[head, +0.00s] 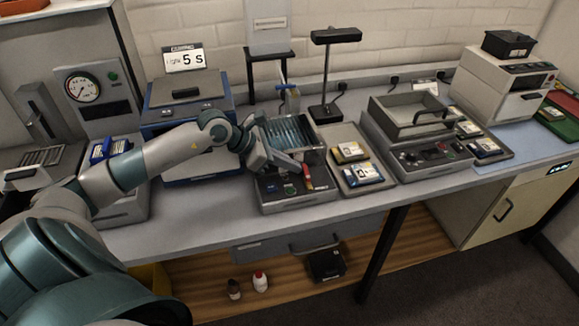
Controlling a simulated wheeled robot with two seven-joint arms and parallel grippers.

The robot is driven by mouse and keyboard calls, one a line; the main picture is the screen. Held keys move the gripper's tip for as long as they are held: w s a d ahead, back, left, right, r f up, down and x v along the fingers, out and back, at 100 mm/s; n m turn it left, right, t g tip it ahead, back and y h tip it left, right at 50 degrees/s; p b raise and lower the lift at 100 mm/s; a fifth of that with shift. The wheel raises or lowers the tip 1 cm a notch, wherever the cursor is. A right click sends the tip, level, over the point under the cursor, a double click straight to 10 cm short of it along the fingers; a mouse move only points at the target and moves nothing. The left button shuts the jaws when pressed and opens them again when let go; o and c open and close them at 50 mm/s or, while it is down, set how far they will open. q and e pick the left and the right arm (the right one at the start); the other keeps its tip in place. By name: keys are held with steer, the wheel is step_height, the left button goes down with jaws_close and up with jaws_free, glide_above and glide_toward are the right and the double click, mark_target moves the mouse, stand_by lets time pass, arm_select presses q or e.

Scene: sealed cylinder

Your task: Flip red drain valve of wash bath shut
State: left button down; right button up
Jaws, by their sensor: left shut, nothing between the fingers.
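The wash bath (313,155) stands at the middle of the bench, a clear-walled tank on a grey base with a green button on its front. Its red drain valve (308,177) shows as a small red lever at the front of the bath, standing roughly upright. My left gripper (295,165) is shut and empty, just up and left of the red valve. I cannot tell whether it touches the valve. The gripper and wrist hide part of the tank's left side. My right gripper is not in view.
A tray with labelled packs (352,177) stands close right of the bath. Further right is a grey open-topped unit (412,115). A black lamp stand (325,112) rises behind. A blue-framed machine (186,92) with a "5 s" display stands left. The bench's front edge (330,216) is clear.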

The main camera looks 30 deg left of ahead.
arm_select(q)
steer(key=shift+s, duration=0.15)
steer(key=shift+s+d, duration=0.1)
steer(key=shift+s, duration=0.55)
